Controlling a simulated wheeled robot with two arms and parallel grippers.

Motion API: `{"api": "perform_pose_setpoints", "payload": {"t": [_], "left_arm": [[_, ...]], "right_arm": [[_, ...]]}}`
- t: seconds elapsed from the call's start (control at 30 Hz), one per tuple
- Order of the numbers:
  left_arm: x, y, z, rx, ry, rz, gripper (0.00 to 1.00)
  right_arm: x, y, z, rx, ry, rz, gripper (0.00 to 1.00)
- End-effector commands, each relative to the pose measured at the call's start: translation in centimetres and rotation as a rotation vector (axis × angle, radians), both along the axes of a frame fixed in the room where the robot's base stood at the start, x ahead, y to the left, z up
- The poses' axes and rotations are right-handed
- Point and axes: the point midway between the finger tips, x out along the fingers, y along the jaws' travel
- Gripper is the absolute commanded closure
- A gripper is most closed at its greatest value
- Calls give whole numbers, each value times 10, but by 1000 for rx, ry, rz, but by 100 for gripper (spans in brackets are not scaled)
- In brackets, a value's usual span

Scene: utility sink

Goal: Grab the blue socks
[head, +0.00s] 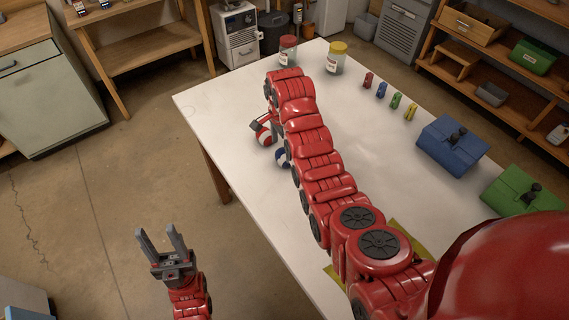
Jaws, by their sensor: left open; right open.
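A blue-and-white rounded bundle (280,159), which looks like the rolled blue socks, lies on the white table near its left edge. My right arm hides part of it. A red-and-white rounded bundle (264,137) lies just behind it, also partly covered. My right gripper (259,125) is open beside the red-and-white bundle, at the far end of my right arm; its fingers are partly hidden, and I cannot tell whether they touch that bundle. My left gripper (160,238) is open and empty, pointing up over the floor left of the table.
On the white table (400,155) stand a red-lidded jar (288,50), a yellow-lidded jar (336,58), several small coloured clips (381,90), a blue box (452,147) and a green box (521,192). Yellow material (409,240) shows under my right arm.

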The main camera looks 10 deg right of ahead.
Motion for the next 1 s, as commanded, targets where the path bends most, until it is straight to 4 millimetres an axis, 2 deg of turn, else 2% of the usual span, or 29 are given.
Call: {"api": "perform_pose_setpoints", "payload": {"t": [0.1, 0.23, 0.5, 0.77, 1.0], "left_arm": [[0, 0, 15, 0, -1, 0, 50], [0, 0, 29, 0, 0, 0, 50], [0, 0, 34, 0, 0, 0, 50], [0, 0, 34, 0, -1, 0, 50], [0, 0, 34, 0, 0, 0, 50]], "right_arm": [[-1, -3, -5, 0, 5, -1, 0], [-1, -8, -22, -1, 6, -1, 0], [1, -8, -47, 0, -1, -1, 0], [1, -8, -49, 0, -2, -1, 0], [1, -8, -49, 1, -2, -1, 41]]}}
